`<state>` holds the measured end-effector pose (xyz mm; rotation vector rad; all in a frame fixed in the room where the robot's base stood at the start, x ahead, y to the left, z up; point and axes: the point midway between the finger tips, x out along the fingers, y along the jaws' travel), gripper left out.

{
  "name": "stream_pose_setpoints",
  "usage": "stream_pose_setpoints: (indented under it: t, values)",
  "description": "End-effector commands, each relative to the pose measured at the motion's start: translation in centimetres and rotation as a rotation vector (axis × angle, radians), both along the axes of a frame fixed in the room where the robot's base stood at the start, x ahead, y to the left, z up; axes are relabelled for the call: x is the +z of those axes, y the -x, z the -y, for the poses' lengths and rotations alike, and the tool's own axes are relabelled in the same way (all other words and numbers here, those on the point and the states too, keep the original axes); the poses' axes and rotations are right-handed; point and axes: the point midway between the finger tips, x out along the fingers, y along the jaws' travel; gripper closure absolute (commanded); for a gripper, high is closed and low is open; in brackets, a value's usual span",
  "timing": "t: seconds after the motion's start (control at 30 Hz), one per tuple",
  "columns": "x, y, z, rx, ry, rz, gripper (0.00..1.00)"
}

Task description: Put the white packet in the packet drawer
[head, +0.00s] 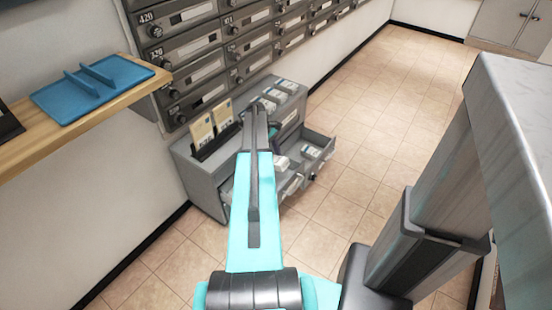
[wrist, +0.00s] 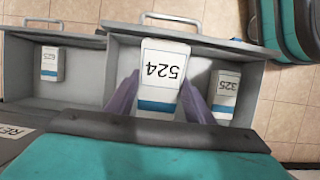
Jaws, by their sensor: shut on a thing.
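My gripper (wrist: 160,84) is shut on a white packet (wrist: 163,66) marked 524 with a blue stripe, one purple-grey finger on each side. The packet looks larger than the others, so it is held above an open grey drawer (wrist: 125,58), and its far end overlaps the drawer's front edge. Inside that drawer, to the right, lies a similar packet (wrist: 225,93) marked 325. The drawer floor under the held packet is hidden.
A second open drawer (wrist: 18,80) on the left holds a packet (wrist: 52,63) marked 625. In the head view the grey cabinet (head: 208,180) stands below wall mailboxes (head: 200,65), with letters and several packets on top. A blue tray (head: 92,88) sits on a wooden shelf.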

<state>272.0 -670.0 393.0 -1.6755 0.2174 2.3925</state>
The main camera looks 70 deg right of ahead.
Motion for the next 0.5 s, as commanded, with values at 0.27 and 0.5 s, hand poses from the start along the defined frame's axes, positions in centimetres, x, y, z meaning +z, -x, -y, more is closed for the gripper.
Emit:
stream_pose_setpoints:
  t: [0.27,0.5]
  values:
    - [-2.1,-0.8,0.2,0.000,0.000,0.000,0.77]
    - [-3.1,-1.2,0.3,0.000,0.001,0.000,0.77]
